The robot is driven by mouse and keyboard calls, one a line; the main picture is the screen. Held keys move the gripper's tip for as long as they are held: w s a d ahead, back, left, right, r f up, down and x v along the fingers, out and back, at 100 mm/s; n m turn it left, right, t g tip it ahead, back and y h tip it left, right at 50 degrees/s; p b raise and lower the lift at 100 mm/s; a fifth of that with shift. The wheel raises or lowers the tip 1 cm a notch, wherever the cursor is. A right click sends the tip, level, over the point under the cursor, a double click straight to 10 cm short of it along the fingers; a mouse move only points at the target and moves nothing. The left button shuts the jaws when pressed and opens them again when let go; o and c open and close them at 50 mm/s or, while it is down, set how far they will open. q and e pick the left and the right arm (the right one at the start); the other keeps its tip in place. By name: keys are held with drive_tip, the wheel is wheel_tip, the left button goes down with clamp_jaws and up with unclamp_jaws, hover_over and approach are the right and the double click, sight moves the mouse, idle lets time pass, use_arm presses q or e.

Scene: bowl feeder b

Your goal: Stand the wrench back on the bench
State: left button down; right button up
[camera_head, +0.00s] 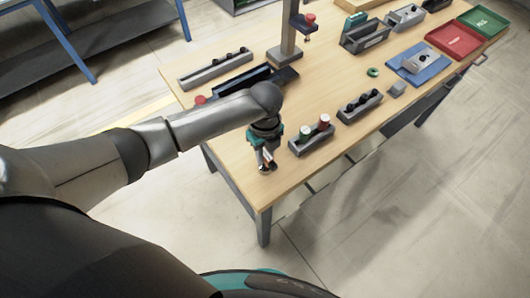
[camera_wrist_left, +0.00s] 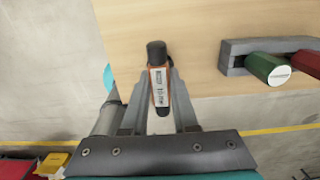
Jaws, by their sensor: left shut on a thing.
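My left gripper (camera_head: 266,166) is shut on the wrench and hangs at the near left corner of the wooden bench (camera_head: 330,82). In the left wrist view the wrench (camera_wrist_left: 160,92) is a slim orange tool with a black end and a white label, held between the two fingers (camera_wrist_left: 159,78). In the head view only a small orange and white part of it shows at the gripper. I cannot tell whether the wrench touches the bench top. My right gripper is not in view.
A grey block holding a green and a red cylinder (camera_head: 311,141) stands just right of the gripper, and it also shows in the left wrist view (camera_wrist_left: 236,61). Another grey rack (camera_head: 358,108) lies beyond it. A press-like stand (camera_head: 288,48) and trays (camera_head: 453,40) are farther back.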

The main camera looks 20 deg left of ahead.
use_arm(q)
drive_tip(key=shift+f, duration=0.15)
drive_tip(key=c, duration=0.7)
unclamp_jaws()
wheel_tip(320, 180, up, 12)
drive_tip(key=shift+r+p, duration=0.2)
drive_tip(key=shift+p, duration=0.4)
